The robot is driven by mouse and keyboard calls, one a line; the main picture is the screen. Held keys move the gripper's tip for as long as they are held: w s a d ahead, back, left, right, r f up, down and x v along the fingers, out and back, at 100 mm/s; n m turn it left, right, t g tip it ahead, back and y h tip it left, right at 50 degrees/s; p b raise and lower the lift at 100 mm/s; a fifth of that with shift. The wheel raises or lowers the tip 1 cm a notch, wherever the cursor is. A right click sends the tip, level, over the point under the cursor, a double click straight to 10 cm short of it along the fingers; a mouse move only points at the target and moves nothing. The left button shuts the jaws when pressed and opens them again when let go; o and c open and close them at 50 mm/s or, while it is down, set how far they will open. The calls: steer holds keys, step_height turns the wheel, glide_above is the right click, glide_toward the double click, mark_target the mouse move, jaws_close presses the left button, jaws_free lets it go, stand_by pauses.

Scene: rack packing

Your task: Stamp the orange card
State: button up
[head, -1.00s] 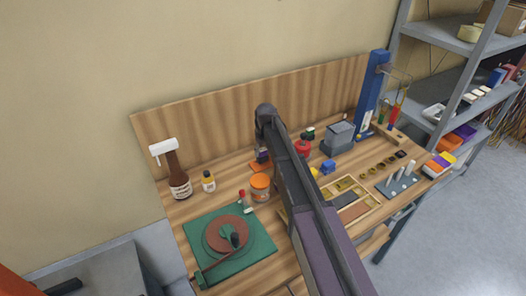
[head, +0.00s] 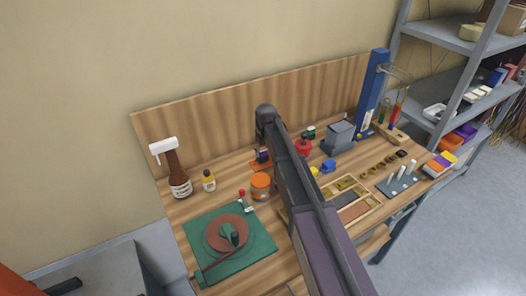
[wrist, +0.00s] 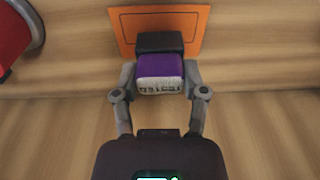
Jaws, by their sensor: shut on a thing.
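The orange card (wrist: 195,22) lies flat on the wooden bench, at the top of the wrist view. In the head view a corner of the card (head: 255,166) shows beside my arm. My gripper (wrist: 160,78) is shut on a stamp with a purple body (wrist: 160,66) and a black block at its far end. The black block overlaps the card in the wrist view; I cannot tell whether it touches the card. The stamp's inked face is hidden. In the head view my arm hides most of the gripper, and the stamp (head: 262,155) shows only in part.
An orange-lidded jar (head: 261,186) stands close to the card. A red object (wrist: 14,35) is at the wrist view's upper left. A green mat (head: 262,243) with a round brown disc, a brown bottle (head: 176,170) and a wooden tray (head: 373,193) are also on the bench.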

steer(key=shift+f+b, duration=0.5)
steer(key=shift+f, duration=0.05)
stand_by(1.9)
steer(key=shift+r, duration=0.15)
steer(key=shift+r+p, duration=3.4)
steer(key=shift+p, duration=0.15)
